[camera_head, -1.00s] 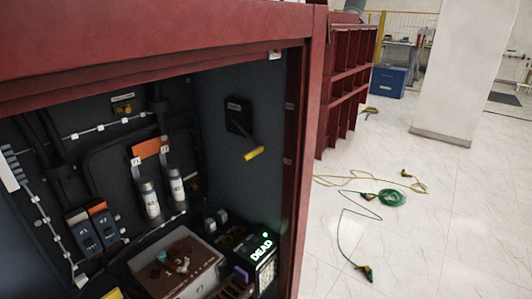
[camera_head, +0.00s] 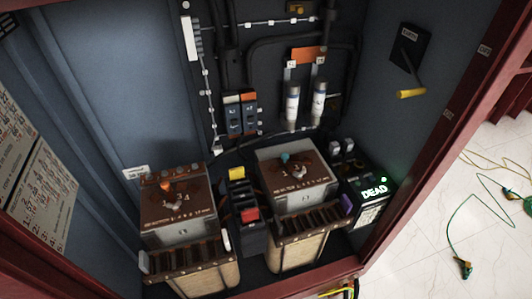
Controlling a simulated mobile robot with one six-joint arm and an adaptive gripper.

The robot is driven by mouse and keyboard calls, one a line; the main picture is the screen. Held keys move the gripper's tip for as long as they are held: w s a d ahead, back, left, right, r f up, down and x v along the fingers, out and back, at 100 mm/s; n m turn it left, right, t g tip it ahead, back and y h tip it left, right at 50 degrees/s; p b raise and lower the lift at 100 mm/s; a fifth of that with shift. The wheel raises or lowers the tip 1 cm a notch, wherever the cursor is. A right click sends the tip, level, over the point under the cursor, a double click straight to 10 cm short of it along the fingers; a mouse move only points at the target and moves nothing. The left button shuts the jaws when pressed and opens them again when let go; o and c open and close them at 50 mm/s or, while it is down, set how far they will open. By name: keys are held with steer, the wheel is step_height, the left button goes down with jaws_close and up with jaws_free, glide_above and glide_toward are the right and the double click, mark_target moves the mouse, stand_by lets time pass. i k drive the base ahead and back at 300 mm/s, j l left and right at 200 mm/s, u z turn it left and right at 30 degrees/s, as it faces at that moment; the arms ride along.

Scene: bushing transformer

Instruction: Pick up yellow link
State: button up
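A small yellow block (camera_head: 237,174), which looks like the yellow link, sits on top of a narrow black unit (camera_head: 248,240) inside the cabinet. This unit stands between two transformers. A red block (camera_head: 250,215) sits on the same unit, nearer to me. Another yellow part is the handle (camera_head: 411,93) of a black switch on the right inner wall. My gripper is not in this view.
The left transformer (camera_head: 178,215) and right transformer (camera_head: 292,178) flank the black unit closely. A black box with a lit "DEAD" display (camera_head: 372,195) stands at the right. The red cabinet frame (camera_head: 450,125) edges the opening. Cables (camera_head: 460,235) lie on the floor outside.

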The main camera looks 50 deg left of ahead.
mark_target(236, 174)
steer(key=u, duration=2.25)
steer(key=i+l+u, duration=0.4)
steer(key=i, duration=0.2)
steer(key=i+u, duration=0.1)
steer(key=i, duration=0.2)
